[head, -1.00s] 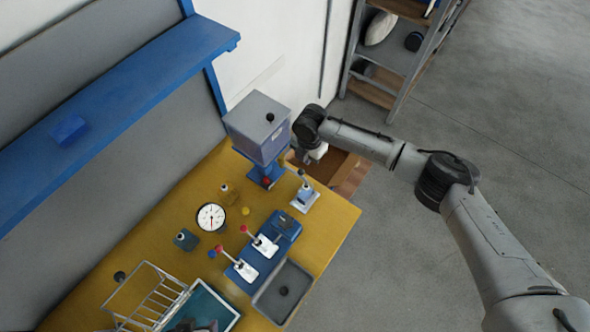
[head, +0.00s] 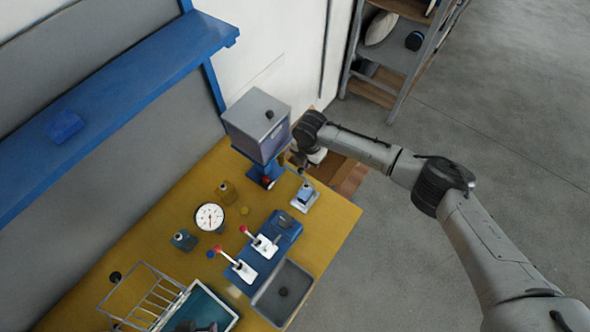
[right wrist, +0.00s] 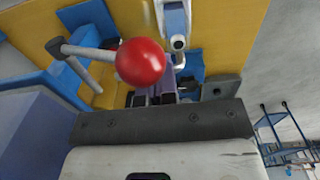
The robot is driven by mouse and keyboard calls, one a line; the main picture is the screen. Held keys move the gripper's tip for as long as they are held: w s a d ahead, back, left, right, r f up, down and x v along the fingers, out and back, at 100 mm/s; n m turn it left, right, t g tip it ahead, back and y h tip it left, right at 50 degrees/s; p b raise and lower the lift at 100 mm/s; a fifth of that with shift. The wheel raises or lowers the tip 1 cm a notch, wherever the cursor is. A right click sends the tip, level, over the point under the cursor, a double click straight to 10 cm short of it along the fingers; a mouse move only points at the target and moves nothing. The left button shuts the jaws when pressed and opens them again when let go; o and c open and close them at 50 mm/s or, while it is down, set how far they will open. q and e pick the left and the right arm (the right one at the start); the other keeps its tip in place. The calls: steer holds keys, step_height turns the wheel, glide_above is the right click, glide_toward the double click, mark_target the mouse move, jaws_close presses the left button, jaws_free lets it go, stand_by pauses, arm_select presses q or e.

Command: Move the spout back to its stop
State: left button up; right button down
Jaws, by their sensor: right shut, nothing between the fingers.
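A grey box-shaped machine (head: 258,125) stands on a blue post at the bench's far right corner. A red knob (head: 266,181) shows low on the post. In the right wrist view a red ball (right wrist: 140,62) on a grey rod (right wrist: 88,52) looms in front of the fingers. A metal pipe-like part (right wrist: 178,42) stands behind it; I cannot tell for certain which part is the spout. My right gripper (head: 303,158) is beside the machine, its fingers partly hidden; in the wrist view it (right wrist: 154,97) is shut and empty. My left gripper is not clearly visible.
A small white-based lever unit (head: 304,197) stands just in front of the machine. A grey bin (head: 283,293), round gauge (head: 209,217) and wire rack (head: 145,295) are nearer. Open floor lies right of the bench.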

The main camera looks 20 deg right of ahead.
steer(key=shift+f, duration=0.25)
steer(key=shift+s+a+p, duration=0.5)
steer(key=shift+a+p, duration=0.1)
steer(key=shift+a, duration=0.05)
stand_by(0.3)
